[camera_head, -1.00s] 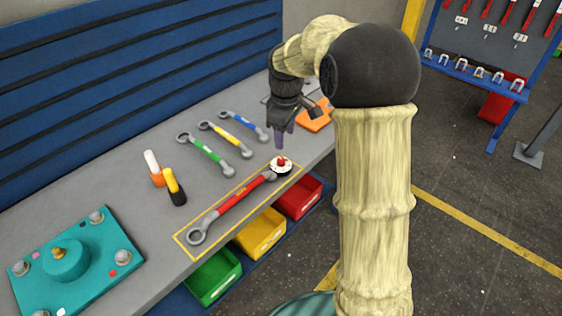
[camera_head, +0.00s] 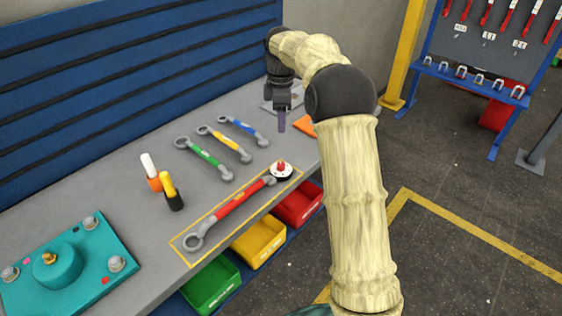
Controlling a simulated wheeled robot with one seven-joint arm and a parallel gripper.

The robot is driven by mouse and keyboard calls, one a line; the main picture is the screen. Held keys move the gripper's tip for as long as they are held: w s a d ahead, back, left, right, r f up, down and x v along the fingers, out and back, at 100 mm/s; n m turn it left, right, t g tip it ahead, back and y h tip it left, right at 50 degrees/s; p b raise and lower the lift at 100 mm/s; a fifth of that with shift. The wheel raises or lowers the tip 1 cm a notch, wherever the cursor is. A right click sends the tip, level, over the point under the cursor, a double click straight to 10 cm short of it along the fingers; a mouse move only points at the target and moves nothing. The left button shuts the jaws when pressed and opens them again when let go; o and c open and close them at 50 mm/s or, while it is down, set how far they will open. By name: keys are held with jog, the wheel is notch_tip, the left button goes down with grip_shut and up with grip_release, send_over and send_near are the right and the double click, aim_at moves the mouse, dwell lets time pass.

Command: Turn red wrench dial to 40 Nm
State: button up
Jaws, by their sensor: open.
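The red wrench (camera_head: 238,205) lies inside a yellow outline on the grey workbench. Its ring end is at the lower left. At its upper right end is a round white dial (camera_head: 282,171) with a red knob on top. The dial's markings are too small to read. My gripper (camera_head: 282,128) is open and empty, pointing down above the bench. In the picture it is straight above the dial, apart from it and seemingly farther back. Its fingers overlap from this side, so the gap between them does not show.
Green (camera_head: 205,159), yellow (camera_head: 226,144) and blue (camera_head: 243,130) wrenches lie behind. Two markers (camera_head: 172,192) stand left of the red wrench, and a teal fixture (camera_head: 75,270) sits at front left. Bins (camera_head: 259,241) hang below the bench edge. An orange item (camera_head: 304,124) lies right of my gripper.

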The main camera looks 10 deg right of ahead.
aim_at(281, 164)
notch_tip(281, 164, down, 17)
dwell(0.5)
jog(key=shift+c, duration=0.5)
jog(key=c, duration=0.9)
